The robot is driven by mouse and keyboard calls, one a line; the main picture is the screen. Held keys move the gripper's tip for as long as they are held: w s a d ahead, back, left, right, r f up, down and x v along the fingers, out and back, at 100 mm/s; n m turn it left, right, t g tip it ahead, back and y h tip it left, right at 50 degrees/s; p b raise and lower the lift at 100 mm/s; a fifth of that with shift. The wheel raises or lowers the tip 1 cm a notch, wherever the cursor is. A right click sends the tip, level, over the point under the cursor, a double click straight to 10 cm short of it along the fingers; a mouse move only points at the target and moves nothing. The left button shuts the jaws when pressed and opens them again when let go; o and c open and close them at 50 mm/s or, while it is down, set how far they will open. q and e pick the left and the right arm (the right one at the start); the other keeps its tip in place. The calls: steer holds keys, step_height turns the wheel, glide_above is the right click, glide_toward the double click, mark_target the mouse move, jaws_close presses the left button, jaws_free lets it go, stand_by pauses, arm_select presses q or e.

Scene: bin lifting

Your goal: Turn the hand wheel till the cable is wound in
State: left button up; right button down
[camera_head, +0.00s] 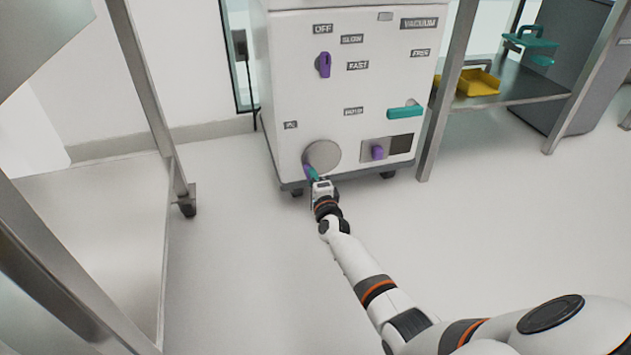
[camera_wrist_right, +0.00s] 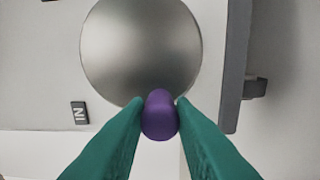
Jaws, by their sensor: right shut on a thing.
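The hand wheel (camera_head: 322,155) is a round grey metal disc low on the front of a white vacuum machine. It fills the upper middle of the right wrist view (camera_wrist_right: 140,42). A purple knob (camera_wrist_right: 160,115) sits at the wheel's rim, and in the head view it is at the lower left of the disc (camera_head: 308,170). My right gripper (camera_head: 313,173) has its two teal fingers shut on this knob, one on each side. The cable is not clearly visible in either view. My left gripper is not in view.
The white machine (camera_head: 350,90) stands on castors and carries a purple switch (camera_head: 324,65), a teal handle (camera_head: 405,111) and another purple knob (camera_head: 377,152). A shelf with a yellow tray (camera_head: 478,82) stands at right. A metal frame stands at left. The floor in front is clear.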

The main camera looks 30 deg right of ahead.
steer(key=shift+a+r+m, duration=0.15)
steer(key=shift+r+m, duration=0.2)
steer(key=shift+m, duration=0.75)
steer(key=shift+r, duration=0.1)
steer(key=c, duration=1.2)
jaws_free()
steer(key=shift+s, duration=0.1)
